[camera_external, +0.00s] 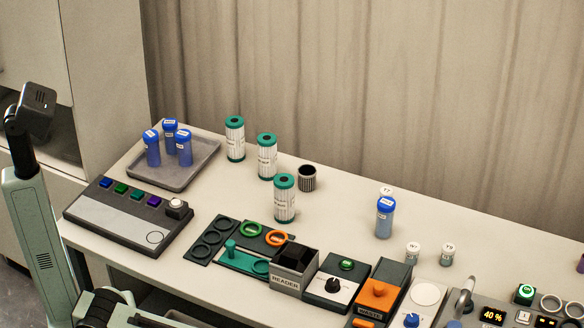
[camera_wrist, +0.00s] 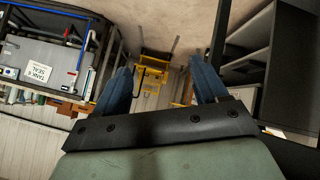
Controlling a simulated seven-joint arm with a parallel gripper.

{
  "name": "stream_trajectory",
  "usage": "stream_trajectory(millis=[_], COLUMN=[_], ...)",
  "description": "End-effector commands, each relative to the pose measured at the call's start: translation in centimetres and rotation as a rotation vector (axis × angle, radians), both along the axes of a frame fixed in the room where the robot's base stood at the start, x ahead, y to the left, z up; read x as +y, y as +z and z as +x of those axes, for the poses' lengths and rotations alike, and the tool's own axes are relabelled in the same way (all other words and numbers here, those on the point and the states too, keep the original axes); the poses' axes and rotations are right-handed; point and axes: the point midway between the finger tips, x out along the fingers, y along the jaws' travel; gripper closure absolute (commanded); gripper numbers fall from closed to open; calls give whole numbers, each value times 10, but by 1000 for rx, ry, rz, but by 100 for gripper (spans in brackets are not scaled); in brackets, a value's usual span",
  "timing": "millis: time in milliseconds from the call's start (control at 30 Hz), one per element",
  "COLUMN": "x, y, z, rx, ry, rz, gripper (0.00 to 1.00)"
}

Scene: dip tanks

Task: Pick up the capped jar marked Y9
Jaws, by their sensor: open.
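Small capped jars stand at the right of the bench in the external view. The one whose white cap reads like Y9 (camera_external: 447,256) is small and greyish, upright, to the right of a similar jar (camera_external: 412,254) with a label too small to read surely. A third white cap, seemingly marked Y7 (camera_external: 386,191), shows behind a blue-capped jar (camera_external: 385,220). My gripper (camera_wrist: 162,75) shows in the wrist view with its two blue fingers spread apart and nothing between them. It faces away from the bench jars; none shows in that view.
Green-capped cylinders (camera_external: 267,157) and a dark ribbed cup (camera_external: 307,178) stand mid-bench. A grey tray (camera_external: 203,172) holds blue-capped jars at the left. A reader box (camera_external: 293,280), an orange-topped waste box (camera_external: 379,292) and dials line the front. Bench around the Y9 jar's back is clear.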

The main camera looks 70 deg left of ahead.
Motion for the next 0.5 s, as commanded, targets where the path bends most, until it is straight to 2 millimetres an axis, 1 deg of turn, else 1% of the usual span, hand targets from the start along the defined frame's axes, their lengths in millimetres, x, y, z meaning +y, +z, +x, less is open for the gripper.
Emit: stream_trajectory(millis=[33, 67, 100, 167, 200, 267, 300, 333, 433, 500], x=[-24, -35, -49, -68, -78, -90, -95, -99, -103, -99], y=[25, 39, 58, 85, 102, 125, 140, 150, 182, 203], z=[8, 11, 14, 20, 24, 30, 35, 39, 55, 72], rx=[-34, -55, -81, -120, -147, -187, -216, -236, -311, -371], ry=[-14, -19, -29, -40, -49, -62, -70, -77, -100, -116], rz=[-30, -46, -66, -95, -107, -119, -123, -124, -107, -76], gripper=[28, 28, 28, 28, 28, 28, 28, 28, 28, 28])
